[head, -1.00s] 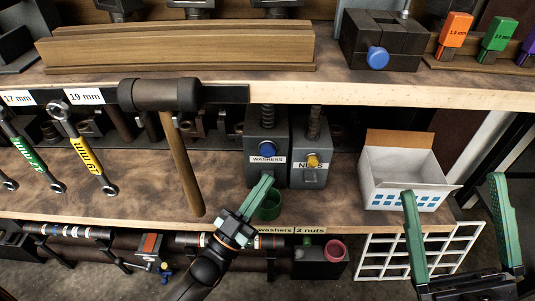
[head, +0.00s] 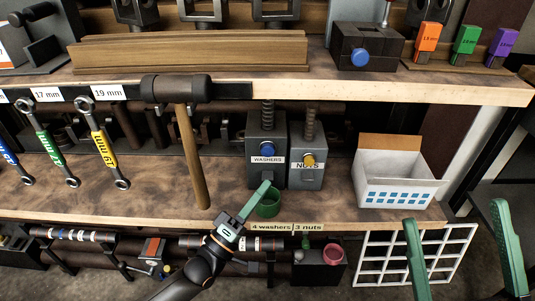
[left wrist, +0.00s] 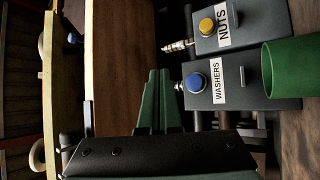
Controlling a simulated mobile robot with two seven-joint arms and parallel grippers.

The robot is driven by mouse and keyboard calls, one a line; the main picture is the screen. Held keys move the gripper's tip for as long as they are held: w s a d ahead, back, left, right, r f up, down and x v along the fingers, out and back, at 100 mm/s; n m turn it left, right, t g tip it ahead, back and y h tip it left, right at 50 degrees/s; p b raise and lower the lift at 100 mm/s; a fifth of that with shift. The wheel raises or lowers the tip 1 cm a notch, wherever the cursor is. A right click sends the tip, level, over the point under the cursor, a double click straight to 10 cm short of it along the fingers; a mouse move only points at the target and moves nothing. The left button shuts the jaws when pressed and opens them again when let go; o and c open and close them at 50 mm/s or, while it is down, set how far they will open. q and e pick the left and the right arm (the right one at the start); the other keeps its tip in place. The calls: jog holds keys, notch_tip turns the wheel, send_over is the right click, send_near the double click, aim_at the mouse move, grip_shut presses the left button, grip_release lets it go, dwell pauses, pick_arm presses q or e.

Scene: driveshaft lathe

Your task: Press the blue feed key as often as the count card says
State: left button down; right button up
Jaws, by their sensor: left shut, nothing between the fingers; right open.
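The blue feed key (head: 267,150) sits on the dark dispenser labelled WASHERS (head: 266,176); it also shows in the left wrist view (left wrist: 195,83). The count card (head: 287,227) on the shelf edge reads "4 washers" and "3 nuts". My left gripper (head: 264,186) is shut and empty, its tips below and in front of the blue key, by the green cup (head: 268,208). In the left wrist view its green fingers (left wrist: 158,78) are together, with the tips apart from the key. My right gripper (head: 454,212) is open and empty at the lower right. The cup's contents cannot be made out.
The NUTS dispenser (head: 307,180) with its yellow key (head: 308,160) stands right beside the washers one. A hammer (head: 191,150) hangs to the left, near several wrenches. A white box (head: 397,185) stands to the right. The upper shelf (head: 400,88) overhangs behind.

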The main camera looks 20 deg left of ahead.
pick_arm(q)
jog(key=b, duration=0.5)
send_near(268, 150)
jog(key=w+d+r, duration=0.3)
jog(key=w, duration=0.1)
jog(key=shift+d, duration=0.35)
jog(key=shift+s, duration=0.1)
dwell(0.4)
dwell(1.0)
jog(key=shift+w+a, duration=0.15)
jog(key=shift+w, duration=0.3)
